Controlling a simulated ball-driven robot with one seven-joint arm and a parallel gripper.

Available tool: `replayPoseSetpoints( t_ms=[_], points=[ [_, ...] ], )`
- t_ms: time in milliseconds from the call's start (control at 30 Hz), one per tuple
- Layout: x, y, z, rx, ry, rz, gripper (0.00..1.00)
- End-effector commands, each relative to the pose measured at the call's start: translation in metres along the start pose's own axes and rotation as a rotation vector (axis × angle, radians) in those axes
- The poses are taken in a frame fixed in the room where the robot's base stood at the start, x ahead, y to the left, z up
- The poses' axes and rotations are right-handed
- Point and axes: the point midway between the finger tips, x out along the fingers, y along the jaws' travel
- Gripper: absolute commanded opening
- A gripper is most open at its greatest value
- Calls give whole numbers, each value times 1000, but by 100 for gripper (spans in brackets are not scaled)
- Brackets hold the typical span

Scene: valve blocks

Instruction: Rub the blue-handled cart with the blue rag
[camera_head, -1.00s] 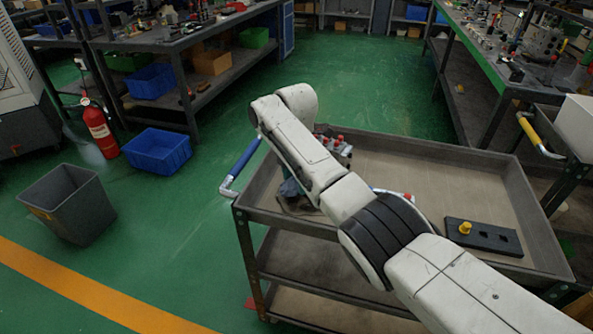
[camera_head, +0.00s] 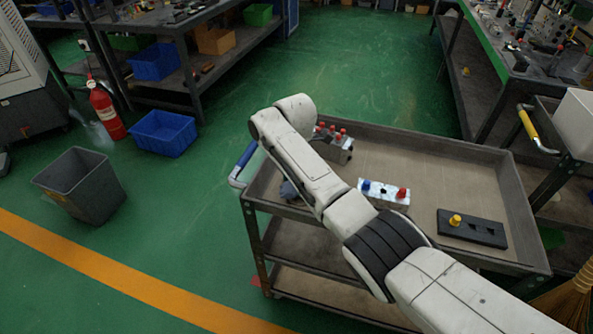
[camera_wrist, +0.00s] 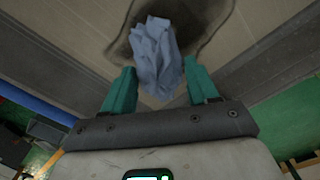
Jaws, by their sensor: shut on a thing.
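The blue-handled cart (camera_head: 425,172) stands before me, with its blue handle (camera_head: 246,154) at its left end. The blue rag (camera_wrist: 157,55) is crumpled between the teal fingers of my gripper (camera_wrist: 161,88), which is shut on it over the cart's top tray. A dark, irregular smudge (camera_wrist: 205,35) shows on the tray around the rag. My gripper is hidden behind my arm there.
On the tray are a grey block with red knobs (camera_head: 335,143), a white block with blue and red knobs (camera_head: 384,194) and a black block with a yellow knob (camera_head: 472,229). A yellow-handled cart (camera_head: 540,135) stands right. A grey bin (camera_head: 80,186) is left; green floor is open between.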

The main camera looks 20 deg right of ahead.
Motion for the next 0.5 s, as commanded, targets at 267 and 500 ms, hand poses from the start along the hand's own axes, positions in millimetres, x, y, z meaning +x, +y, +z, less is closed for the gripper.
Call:
replayPoseSetpoints(
  t_ms=[267,500],
  points=[
    [-3,-4,-6,-1,-1,0,34],
    [-4,-12,-17,-1,-1,-1,34]
  ],
)
